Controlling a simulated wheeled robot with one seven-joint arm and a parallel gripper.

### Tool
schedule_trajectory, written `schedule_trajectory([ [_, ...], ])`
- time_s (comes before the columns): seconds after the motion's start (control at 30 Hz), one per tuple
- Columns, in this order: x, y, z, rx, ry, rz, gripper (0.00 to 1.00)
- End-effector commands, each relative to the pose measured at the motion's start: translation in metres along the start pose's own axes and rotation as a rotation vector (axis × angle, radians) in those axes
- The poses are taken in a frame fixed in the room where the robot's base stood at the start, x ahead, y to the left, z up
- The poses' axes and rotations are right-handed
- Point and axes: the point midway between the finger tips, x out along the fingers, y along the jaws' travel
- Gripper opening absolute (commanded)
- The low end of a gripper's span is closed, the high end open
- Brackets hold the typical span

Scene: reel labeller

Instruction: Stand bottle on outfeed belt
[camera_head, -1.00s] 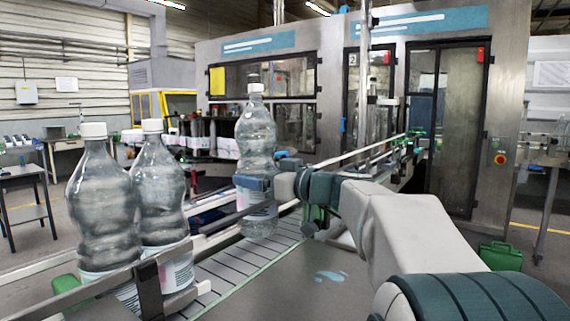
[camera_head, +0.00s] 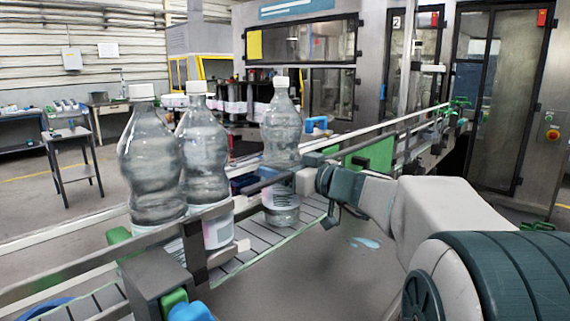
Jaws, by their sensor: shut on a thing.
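The metal guide rail (camera_head: 95,268) runs along the belt's near side, with a bracket (camera_head: 160,285) at the lower left. A labelling machine (camera_head: 300,55) stands behind. A small side table (camera_head: 70,133) stands at left. Wet blue-white patches (camera_head: 366,242) lie on the surface at right.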

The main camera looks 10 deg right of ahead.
Motion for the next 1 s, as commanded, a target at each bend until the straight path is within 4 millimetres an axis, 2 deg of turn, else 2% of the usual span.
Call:
schedule_trajectory([
  [0.03, 0.0, -0.001, -0.004, -0.004, 0.007, -0.001, 0.1],
  [0.23, 0.0, 0.0, -0.001, -0.004, 0.007, -0.001, 0.1],
  [0.27, 0.0, 0.0, 0.002, 0.0, 0.0, 0.0, 0.86],
  [0.3, 0.0, 0.0, 0.002, 0.0, 0.0, 0.0, 0.98],
  [0.33, 0.0, 0.0, 0.002, 0.0, 0.0, 0.0, 1.0],
  [0.67, 0.0, 0.0, -0.002, 0.001, -0.001, 0.0, 1.0],
  [0.77, -0.014, 0.001, 0.002, -0.002, 0.0, 0.002, 1.0],
  [1.0, -0.068, 0.0, 0.002, -0.003, 0.0, 0.003, 1.0],
])
